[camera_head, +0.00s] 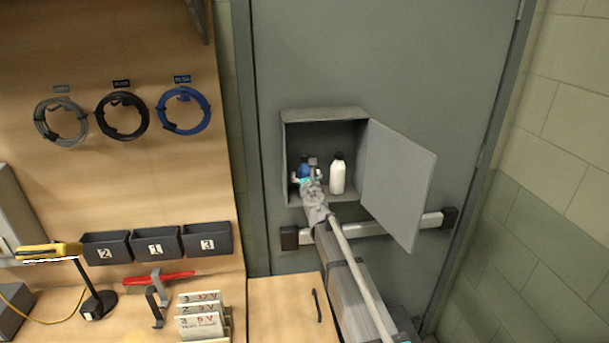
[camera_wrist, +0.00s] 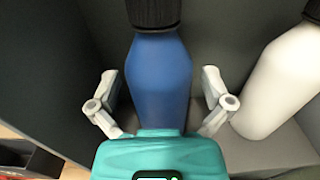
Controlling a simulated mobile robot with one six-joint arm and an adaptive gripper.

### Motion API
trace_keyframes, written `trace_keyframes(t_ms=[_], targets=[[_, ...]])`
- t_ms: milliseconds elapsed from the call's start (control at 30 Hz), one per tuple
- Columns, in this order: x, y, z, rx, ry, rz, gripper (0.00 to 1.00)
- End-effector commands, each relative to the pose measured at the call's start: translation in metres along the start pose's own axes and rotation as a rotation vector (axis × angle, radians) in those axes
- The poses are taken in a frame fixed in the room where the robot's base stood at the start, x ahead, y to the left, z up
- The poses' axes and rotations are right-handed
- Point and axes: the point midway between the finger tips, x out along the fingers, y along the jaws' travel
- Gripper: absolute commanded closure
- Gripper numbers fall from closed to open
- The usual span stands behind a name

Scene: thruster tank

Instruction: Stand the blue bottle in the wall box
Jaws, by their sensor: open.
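The blue bottle (camera_wrist: 158,82) has a black cap and stands upright inside the wall box (camera_head: 294,150), on the left of its floor. In the head view the bottle (camera_head: 304,170) is partly hidden by my gripper. My gripper (camera_wrist: 160,100) is open, with one finger on each side of the bottle and visible gaps between the fingers and the bottle. In the head view my gripper (camera_head: 308,180) reaches into the box from the front. The lower part of the bottle is hidden behind the teal gripper body in the wrist view.
A white bottle (camera_head: 337,175) with a dark cap stands to the right in the box; in the wrist view it (camera_wrist: 285,85) is close to the right finger. The box door (camera_head: 398,180) hangs open to the right. A push bar (camera_head: 432,221) crosses the grey door below.

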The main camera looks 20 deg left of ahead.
Motion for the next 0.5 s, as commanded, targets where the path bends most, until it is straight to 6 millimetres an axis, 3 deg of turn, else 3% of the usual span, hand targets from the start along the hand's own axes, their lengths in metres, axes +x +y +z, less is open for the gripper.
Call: trace_keyframes(t_ms=[133, 500], targets=[[0.0, 0.0, 0.004, 0.0, 0.0, 0.0, 0.0], [-0.05, 0.0, 0.002, 0.0, 0.0, 0.0, 0.0]])
